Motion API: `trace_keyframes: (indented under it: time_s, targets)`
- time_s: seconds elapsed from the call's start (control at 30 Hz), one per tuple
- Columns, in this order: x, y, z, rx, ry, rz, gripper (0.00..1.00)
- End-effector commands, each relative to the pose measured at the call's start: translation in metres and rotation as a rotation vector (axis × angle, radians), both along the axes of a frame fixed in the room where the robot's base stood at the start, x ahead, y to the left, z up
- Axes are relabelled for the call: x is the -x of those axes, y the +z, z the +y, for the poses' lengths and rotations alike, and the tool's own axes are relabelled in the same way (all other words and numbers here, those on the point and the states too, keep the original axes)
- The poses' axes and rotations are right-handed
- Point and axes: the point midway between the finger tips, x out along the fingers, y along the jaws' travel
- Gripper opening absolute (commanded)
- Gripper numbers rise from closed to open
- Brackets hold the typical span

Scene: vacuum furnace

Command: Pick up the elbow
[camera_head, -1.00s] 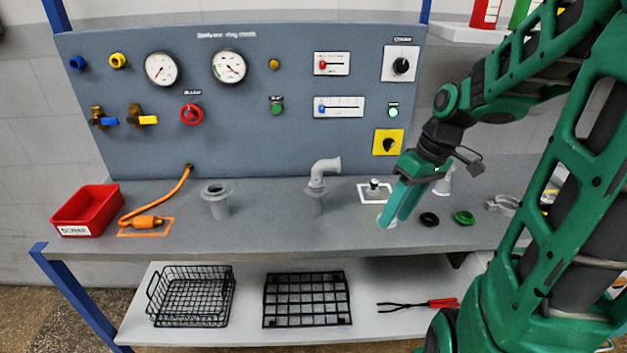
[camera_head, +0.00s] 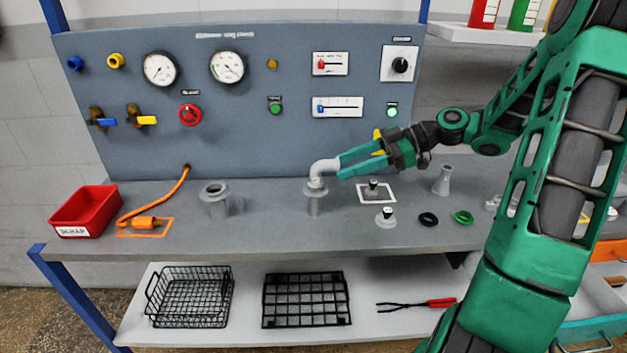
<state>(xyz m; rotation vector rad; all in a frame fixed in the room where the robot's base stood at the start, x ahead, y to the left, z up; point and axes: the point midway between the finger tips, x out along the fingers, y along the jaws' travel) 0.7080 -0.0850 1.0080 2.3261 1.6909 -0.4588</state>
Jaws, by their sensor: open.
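The elbow (camera_head: 320,170) is a light grey bent pipe piece. It stands on a grey flanged port (camera_head: 314,200) in the middle of the bench, with its free end turned to the right. My gripper (camera_head: 338,166) is open and reaches in from the right, nearly level. Its green fingertips are at the elbow's free end, seemingly either side of it. I cannot tell whether they touch it.
A small grey fitting (camera_head: 386,216) and a knobbed piece in a white square (camera_head: 374,188) stand under my arm. A grey cone (camera_head: 443,180), black ring (camera_head: 428,219) and green ring (camera_head: 463,217) lie right. Another flanged port (camera_head: 215,199) and red bin (camera_head: 84,211) are left.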

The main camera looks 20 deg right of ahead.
Motion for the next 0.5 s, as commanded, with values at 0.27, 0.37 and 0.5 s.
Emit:
trace_keyframes:
  time_s: [0.27, 0.37, 0.5]
  targets:
    - [-0.008, -0.011, 0.025, 0.001, -0.001, 0.002, 0.43]
    - [-0.009, -0.013, 0.031, 0.001, 0.001, 0.003, 0.43]
    - [-0.014, -0.018, 0.050, 0.000, 0.003, 0.003, 0.43]
